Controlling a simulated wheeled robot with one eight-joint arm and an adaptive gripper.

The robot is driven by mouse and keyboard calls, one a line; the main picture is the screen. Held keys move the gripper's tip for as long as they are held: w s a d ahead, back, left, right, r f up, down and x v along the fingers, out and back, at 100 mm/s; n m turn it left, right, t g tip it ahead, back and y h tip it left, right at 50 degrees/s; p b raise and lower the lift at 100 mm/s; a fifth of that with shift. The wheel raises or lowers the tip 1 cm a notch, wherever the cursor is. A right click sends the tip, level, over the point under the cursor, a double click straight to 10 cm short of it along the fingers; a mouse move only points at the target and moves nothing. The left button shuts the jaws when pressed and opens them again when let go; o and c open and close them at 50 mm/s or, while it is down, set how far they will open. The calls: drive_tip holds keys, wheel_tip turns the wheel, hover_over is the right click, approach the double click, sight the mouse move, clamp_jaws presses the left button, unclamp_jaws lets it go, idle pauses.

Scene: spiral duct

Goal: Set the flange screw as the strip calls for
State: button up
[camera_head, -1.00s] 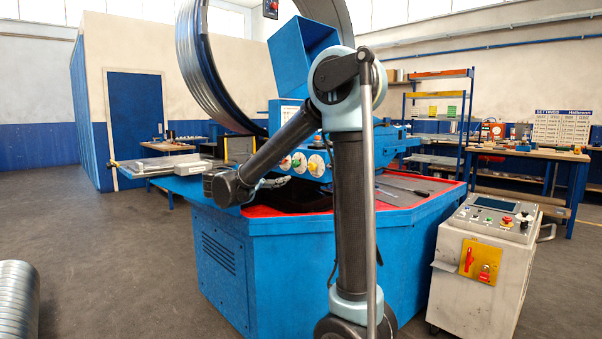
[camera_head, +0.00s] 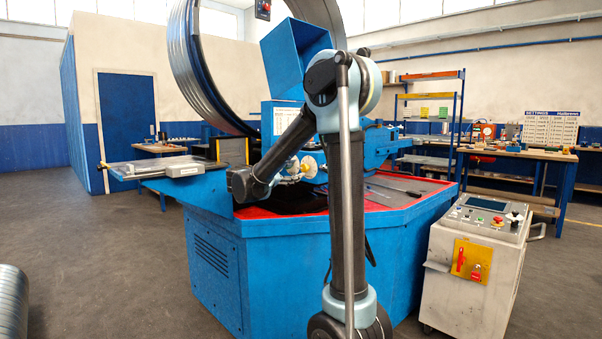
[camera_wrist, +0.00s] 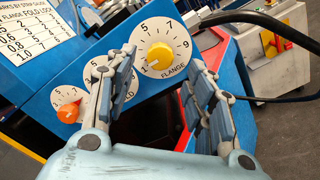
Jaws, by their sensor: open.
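The flange screw is a yellow knob (camera_wrist: 160,56) on a white numbered dial marked FLANGE (camera_wrist: 178,38). Its pointer seems to face the 1 at lower left. My gripper (camera_wrist: 162,60) is open and empty, its fingers on either side of the flange dial in the picture, apparently short of the knob. The left finger partly hides a second dial (camera_wrist: 97,70), whose knob I cannot see. An orange knob (camera_wrist: 68,113) sits on a third dial at lower left. In the head view my gripper (camera_head: 293,172) is in front of the blue machine's dials (camera_head: 310,165).
A settings chart by strip gauge (camera_wrist: 32,30) is at upper left, partly cut off. A control cabinet (camera_head: 480,265) stands at right. A flat table (camera_head: 165,167) juts out left.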

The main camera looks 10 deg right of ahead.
sight(303, 168)
drive_tip(key=shift+x, duration=2.7)
drive_tip(key=c, duration=1.1)
